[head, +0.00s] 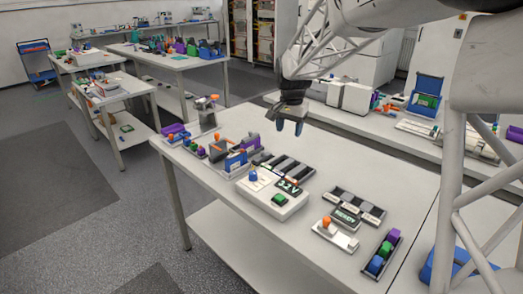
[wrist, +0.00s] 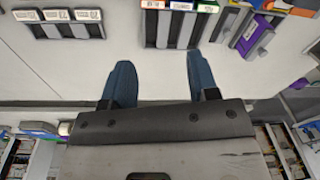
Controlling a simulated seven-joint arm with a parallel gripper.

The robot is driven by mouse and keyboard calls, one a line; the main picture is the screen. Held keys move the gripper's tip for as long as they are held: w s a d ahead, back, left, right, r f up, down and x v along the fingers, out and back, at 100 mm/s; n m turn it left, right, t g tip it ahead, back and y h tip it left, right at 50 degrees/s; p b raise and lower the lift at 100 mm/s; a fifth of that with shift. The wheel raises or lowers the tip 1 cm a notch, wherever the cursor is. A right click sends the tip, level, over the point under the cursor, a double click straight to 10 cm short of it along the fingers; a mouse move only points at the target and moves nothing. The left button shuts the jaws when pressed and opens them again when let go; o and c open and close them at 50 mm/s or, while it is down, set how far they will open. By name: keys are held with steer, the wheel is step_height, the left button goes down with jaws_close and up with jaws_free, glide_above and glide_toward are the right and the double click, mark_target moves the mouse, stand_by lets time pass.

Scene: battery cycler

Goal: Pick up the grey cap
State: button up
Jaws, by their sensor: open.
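I cannot pick out the grey cap with certainty in either view; several small grey and dark parts on the bench are too small to tell apart. My gripper (head: 289,125) is open and empty, with two blue fingers pointing down, above the far part of the white bench (head: 330,170). In the wrist view my gripper (wrist: 160,78) shows its fingers apart, with only bare bench surface visible between them. A purple part with a grey body (wrist: 253,35) lies at the upper right of that view, clear of the fingers.
A white cycler box (head: 272,192) reading 3.2V stands on the bench, with dark slotted racks behind it. A READY display (head: 346,218), an orange-knobbed white device (head: 333,235) and a tray of coloured blocks (head: 394,236) stand at right. Coloured holders (head: 236,162) crowd the left.

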steer(key=w+a+f+m, duration=0.1)
steer(key=w+a+f, duration=0.1)
steer(key=w+f, duration=0.3)
steer(key=w+a+f+m, duration=0.1)
steer(key=w+a+f, duration=0.1)
steer(key=w, duration=0.5)
steer(key=m+g, duration=0.1)
glide_above(263, 152)
steer(key=f, duration=0.8)
steer(key=shift+w+a+f, duration=0.15)
steer(key=shift+a+f, duration=0.05)
steer(key=shift+a, duration=0.05)
steer(key=shift+f, duration=0.1)
steer(key=shift+f, duration=1.2)
steer(key=shift+f, duration=0.1)
steer(key=shift+d+f, duration=0.15)
steer(key=shift+f, duration=2.35)
steer(key=shift+c, duration=0.4)
